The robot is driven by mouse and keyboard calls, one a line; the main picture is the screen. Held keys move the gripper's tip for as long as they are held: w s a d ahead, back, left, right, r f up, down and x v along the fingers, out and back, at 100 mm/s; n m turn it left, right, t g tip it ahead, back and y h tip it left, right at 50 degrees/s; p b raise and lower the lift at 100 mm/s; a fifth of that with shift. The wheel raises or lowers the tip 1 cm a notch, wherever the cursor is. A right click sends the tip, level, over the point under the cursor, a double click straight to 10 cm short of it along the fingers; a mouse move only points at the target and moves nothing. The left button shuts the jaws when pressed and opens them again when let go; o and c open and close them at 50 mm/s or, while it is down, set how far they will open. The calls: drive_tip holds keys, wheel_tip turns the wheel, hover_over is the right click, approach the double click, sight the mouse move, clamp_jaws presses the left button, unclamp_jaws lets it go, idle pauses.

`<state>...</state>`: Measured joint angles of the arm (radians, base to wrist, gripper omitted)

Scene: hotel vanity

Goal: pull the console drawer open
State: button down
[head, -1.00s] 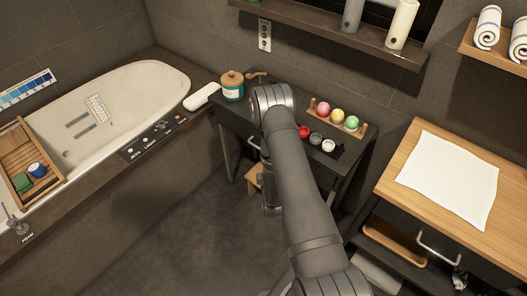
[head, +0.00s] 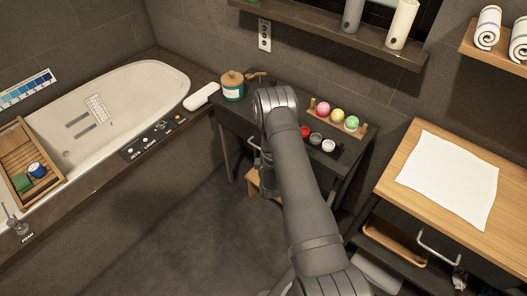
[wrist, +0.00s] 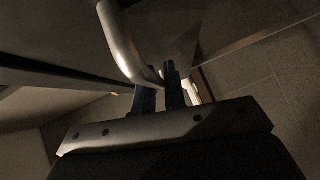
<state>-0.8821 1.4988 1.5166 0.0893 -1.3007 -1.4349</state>
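The console (head: 226,114) is a dark table against the wall. Its drawer front is mostly hidden behind my arm in the head view, and I see no clear gap there. A bit of the drawer's metal handle (head: 254,143) shows left of my arm. In the wrist view the handle (wrist: 126,45) is a thick curved metal bar. Its lower end reaches the tips of my gripper (wrist: 160,88). The two dark fingers stand close together with a narrow gap. The bar overlaps the left fingertip; whether the fingers clamp it I cannot tell.
A wooden stool (head: 253,184) is below. The bathtub (head: 110,105) is left, a wood-topped cabinet (head: 400,185) right. Floor in front is clear.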

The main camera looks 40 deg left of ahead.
drive_tip(key=s, duration=2)
drive_tip(key=c, duration=1.8)
unclamp_jaws()
drive_tip(key=shift+o, duration=0.2)
drive_tip(key=v, duration=1.7)
drive_tip(key=shift+s, duration=0.15)
drive_tip(key=shift+d, duration=0.1)
